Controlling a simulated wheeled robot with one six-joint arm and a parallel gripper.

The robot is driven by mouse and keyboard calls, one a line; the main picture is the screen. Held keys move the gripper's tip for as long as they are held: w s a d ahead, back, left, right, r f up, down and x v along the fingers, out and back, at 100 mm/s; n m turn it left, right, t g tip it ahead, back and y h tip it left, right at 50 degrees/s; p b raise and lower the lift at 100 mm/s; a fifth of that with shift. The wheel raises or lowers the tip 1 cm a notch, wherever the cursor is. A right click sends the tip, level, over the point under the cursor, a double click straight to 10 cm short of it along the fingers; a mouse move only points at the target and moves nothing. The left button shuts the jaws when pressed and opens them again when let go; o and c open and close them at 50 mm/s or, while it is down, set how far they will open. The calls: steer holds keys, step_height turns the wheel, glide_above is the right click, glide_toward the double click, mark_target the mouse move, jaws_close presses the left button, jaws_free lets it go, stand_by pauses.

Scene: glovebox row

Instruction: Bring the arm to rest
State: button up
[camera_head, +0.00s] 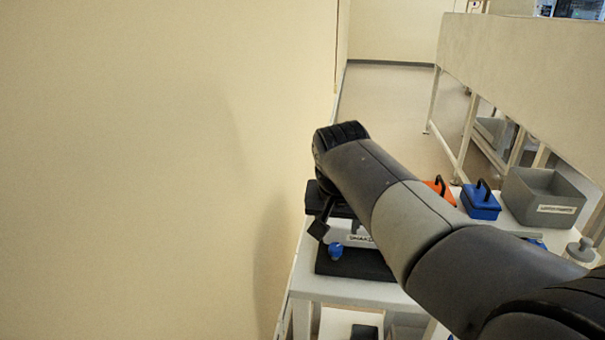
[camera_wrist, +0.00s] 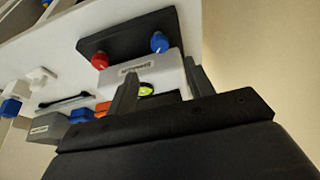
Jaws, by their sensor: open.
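My gripper (camera_wrist: 160,85) is open in the wrist view, with its two dark fingers apart and nothing seen gripped. Beyond the fingers is a white labelled device, the shaker (camera_wrist: 155,68), with a black plate and a red knob (camera_wrist: 101,61) and blue knob (camera_wrist: 159,42). A small yellow-green round spot shows between the fingers. In the head view my arm reaches from the lower right to the middle, and one finger of my gripper (camera_head: 319,229) hangs over the shaker, whose blue knob (camera_head: 336,251) shows. The arm hides much of the shaker.
A plain wall (camera_head: 130,170) stands close on the left. On the white table (camera_head: 345,289) are an orange box (camera_head: 438,190), a blue box (camera_head: 480,203) and a grey bin (camera_head: 545,197). A long bench (camera_head: 520,70) stands at right. The aisle floor (camera_head: 395,100) behind is clear.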

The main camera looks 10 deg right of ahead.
mark_target(336, 248)
steer(key=x, duration=0.9)
steer(key=shift+f+b, duration=0.35)
steer(key=shift+f, duration=0.05)
steer(key=shift+w+f, duration=0.15)
steer(key=shift+m+h, duration=0.3)
steer(key=shift+m, duration=0.5)
steer(key=shift+n, duration=0.3)
